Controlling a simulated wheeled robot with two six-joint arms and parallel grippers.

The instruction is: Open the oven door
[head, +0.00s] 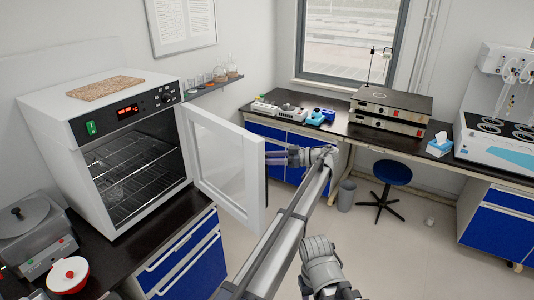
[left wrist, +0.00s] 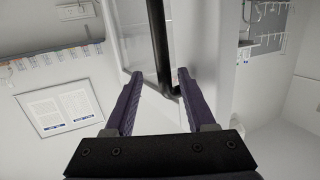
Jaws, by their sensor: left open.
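The white oven (head: 120,150) stands on the left counter, its chamber with wire racks exposed. Its white door (head: 228,165) with a glass pane is swung wide open to the right. My left gripper (head: 271,157) is at the outer face of the door, its fingertips partly hidden behind the door's edge. In the left wrist view, my left gripper (left wrist: 160,74) is open, with a dark bar, seemingly the door handle (left wrist: 158,40), between its purple fingers. I cannot tell whether they touch. My right arm shows at the bottom, its gripper out of view.
The back counter (head: 345,128) holds instruments. A blue stool (head: 392,172) stands on open floor.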

